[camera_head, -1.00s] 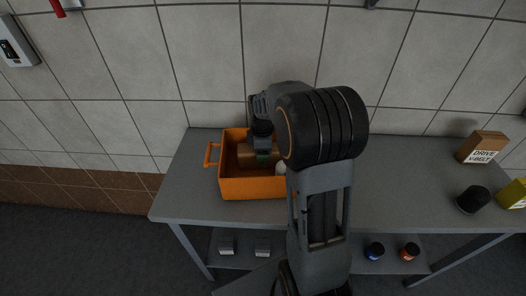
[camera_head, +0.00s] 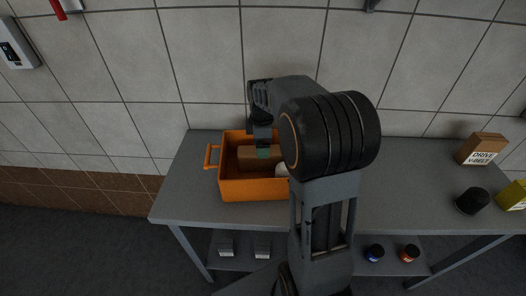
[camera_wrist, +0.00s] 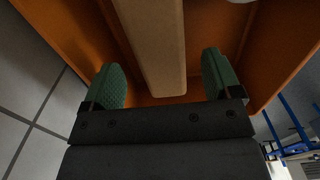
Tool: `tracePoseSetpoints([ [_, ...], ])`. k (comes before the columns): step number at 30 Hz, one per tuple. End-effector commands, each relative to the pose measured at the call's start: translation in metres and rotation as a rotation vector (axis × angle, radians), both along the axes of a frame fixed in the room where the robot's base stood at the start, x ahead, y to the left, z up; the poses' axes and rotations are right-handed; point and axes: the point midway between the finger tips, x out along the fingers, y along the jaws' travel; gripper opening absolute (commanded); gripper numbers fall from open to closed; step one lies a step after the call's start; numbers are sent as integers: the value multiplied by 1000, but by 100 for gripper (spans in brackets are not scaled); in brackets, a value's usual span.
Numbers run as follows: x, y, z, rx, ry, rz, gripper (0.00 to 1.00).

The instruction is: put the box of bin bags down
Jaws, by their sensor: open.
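The box of bin bags looks to be the brown carton (camera_head: 258,158) lying inside the orange crate (camera_head: 255,190). It also shows in the wrist view (camera_wrist: 158,45) as a long tan block; no label can be read. My gripper (camera_head: 263,153) is over the crate. In the wrist view its green fingertips (camera_wrist: 165,80) stand apart on either side of the carton's near end, with gaps to it. The carton rests in the crate, but my arm hides part of the crate's right side in the head view.
A round white thing (camera_head: 282,169) lies in the crate beside the carton. On the grey table (camera_head: 400,205), a drive belt box (camera_head: 482,150), a black cylinder (camera_head: 473,201) and a yellow box (camera_head: 513,194) stand at the right. The tiled wall (camera_head: 220,60) is close behind.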

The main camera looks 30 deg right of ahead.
Motion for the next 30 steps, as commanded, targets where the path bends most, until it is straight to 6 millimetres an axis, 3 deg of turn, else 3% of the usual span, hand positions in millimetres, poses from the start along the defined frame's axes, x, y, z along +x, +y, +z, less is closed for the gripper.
tracePoseSetpoints([
  [6,0,0,40,-1,-2,0,84],
  [13,-1,1,65,-1,-2,-6,84],
  [16,-11,10,72,-3,-20,-69,84],
  [21,-56,45,74,8,-108,-375,84],
  [30,-137,88,46,122,-239,-942,84],
])
